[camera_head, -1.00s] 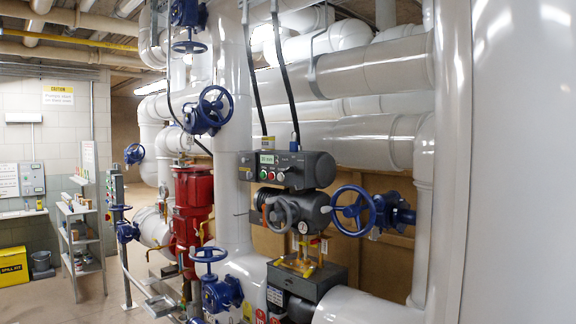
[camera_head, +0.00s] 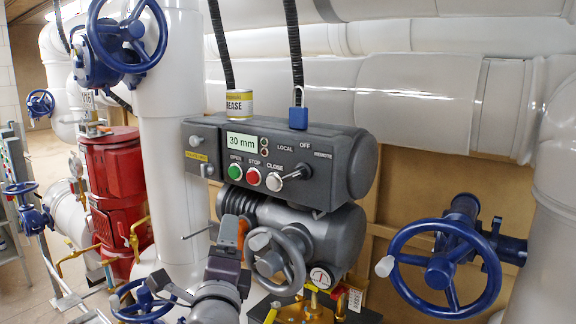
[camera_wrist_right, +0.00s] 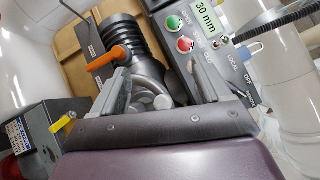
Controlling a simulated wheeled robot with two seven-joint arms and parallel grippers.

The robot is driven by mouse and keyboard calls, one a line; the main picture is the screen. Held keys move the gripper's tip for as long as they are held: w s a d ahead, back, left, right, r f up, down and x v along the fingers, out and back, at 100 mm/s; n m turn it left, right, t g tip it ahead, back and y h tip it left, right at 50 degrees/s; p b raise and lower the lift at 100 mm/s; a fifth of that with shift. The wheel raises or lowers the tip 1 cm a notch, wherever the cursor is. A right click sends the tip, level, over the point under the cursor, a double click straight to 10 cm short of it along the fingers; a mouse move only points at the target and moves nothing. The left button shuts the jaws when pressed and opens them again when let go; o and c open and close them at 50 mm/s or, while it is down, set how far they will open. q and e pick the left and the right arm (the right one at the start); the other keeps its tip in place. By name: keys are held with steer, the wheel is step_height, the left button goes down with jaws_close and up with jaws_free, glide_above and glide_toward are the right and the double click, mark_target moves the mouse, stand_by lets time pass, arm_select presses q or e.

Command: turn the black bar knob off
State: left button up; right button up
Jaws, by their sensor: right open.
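The bar knob (camera_head: 293,175) is on the dark grey actuator's control panel, right of the CLOSE label in the head view. Its bar looks grey and slants up to the right. The labels LOCAL, OFF and REMOTE are around it; which one it points at is hard to tell. My right gripper (camera_head: 232,240) is below the panel, left of the grey handwheel (camera_head: 277,262) and near an orange lever (camera_head: 242,235). In the right wrist view, the right gripper (camera_wrist_right: 150,88) is open, with the grey handwheel visible between its fingers, apart from the knob. My left gripper is not in view.
A green button (camera_head: 235,171) and a red button (camera_head: 253,177) sit left of the knob. A blue padlock (camera_head: 298,117) and a can (camera_head: 239,104) are on top of the actuator. A blue handwheel (camera_head: 440,270) stands at right. White pipes surround the unit.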

step_height(320, 180, up, 4)
steer(key=s+d+m+t+h, duration=0.1)
steer(key=s+d+m+h, duration=0.1)
steer(key=m+h, duration=0.4)
steer(key=m+g+h+p, duration=0.1)
steer(key=m+h, duration=0.4)
steer(key=m, duration=0.4)
glide_toward(292, 178)
steer(key=shift+n+y, duration=0.4)
steer(key=p+x, duration=0.2)
steer(key=x, duration=0.1)
steer(key=p+x, duration=0.2)
steer(key=x, duration=0.1)
steer(key=p+x, duration=0.2)
steer(key=x, duration=0.1)
steer(key=shift+r, duration=0.4)
steer(key=shift+w+d+r+p, duration=0.1)
steer(key=shift+w+d+p, duration=0.35)
steer(key=shift+w+a, duration=0.15)
steer(key=shift+w, duration=0.1)
steer(key=shift+c, duration=0.3)
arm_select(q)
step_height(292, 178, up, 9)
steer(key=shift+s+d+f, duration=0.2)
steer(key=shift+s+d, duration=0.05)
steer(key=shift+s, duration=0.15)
arm_select(e)
steer(key=shift+s, duration=0.1)
steer(key=c, duration=1)
